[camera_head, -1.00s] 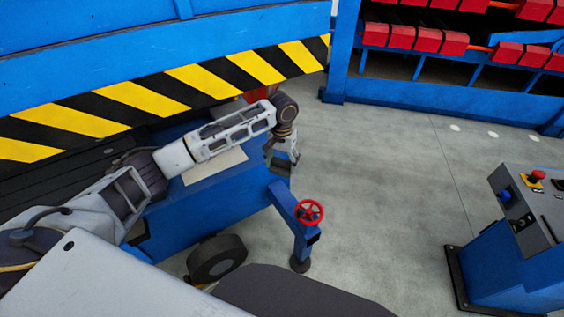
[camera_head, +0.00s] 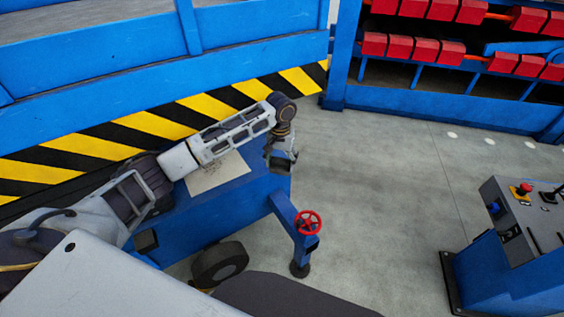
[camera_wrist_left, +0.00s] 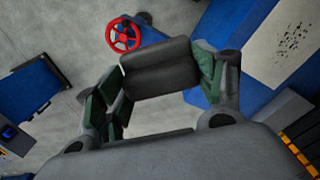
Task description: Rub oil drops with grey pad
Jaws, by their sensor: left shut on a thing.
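A grey pad (camera_wrist_left: 160,68), a dark grey block with rounded edges, sits between the fingers of my left gripper (camera_wrist_left: 163,75) in the left wrist view. The left gripper (camera_head: 280,158) hangs past the right end of a blue cart in the head view, shut on the pad. Oil drops (camera_wrist_left: 292,42) show as small dark specks on a pale sheet (camera_wrist_left: 275,62) at the upper right of the wrist view. The pad is apart from them. In the head view the sheet (camera_head: 222,177) lies on the cart top, partly behind my left arm. My right gripper is not in view.
The blue cart (camera_head: 225,205) has a wheel and a leg with a red handwheel (camera_head: 308,222). A blue wall with a yellow-black striped band (camera_head: 150,124) stands behind it. A control console (camera_head: 510,240) stands at the right. Grey floor (camera_head: 390,190) between is clear.

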